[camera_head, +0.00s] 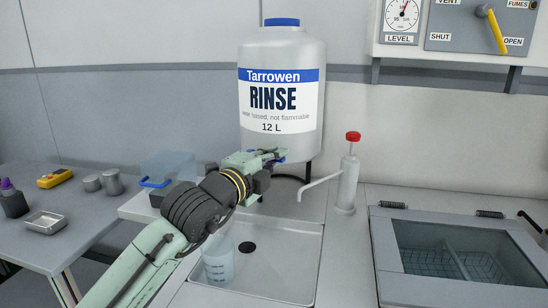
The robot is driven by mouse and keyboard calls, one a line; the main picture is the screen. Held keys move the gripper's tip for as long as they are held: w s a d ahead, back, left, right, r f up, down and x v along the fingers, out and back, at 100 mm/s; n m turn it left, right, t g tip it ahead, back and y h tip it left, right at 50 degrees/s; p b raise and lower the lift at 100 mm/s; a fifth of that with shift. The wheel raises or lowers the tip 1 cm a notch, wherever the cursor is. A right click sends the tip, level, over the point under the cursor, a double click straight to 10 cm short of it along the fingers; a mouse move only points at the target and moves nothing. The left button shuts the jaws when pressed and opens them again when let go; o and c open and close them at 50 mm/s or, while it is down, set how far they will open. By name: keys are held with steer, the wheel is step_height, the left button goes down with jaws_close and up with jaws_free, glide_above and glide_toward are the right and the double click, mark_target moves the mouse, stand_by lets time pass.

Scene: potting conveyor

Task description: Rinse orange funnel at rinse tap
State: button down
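No orange funnel shows in this view. The rinse tap (348,185) is a white upright post with a red knob on top and a thin spout reaching left over the sink (285,270). Behind it stands the large white RINSE container (281,140) with a blue cap. My gripper (272,157) is in front of the container's lower part, above the back of the sink and left of the tap. Its fingers are small and partly hidden by its own body, so I cannot tell whether it is open or holds anything.
A clear box with a blue handle (168,168) is at the left. A side table holds a metal tray (45,223), grey cylinders and a yellow device (55,178). A lidded basin (460,250) is at right.

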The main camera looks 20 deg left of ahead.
steer(key=c, duration=1.7)
jaws_free()
steer(key=shift+s, duration=0.15)
steer(key=v, duration=1.1)
steer(key=shift+s+a, duration=0.15)
steer(key=shift+s, duration=0.25)
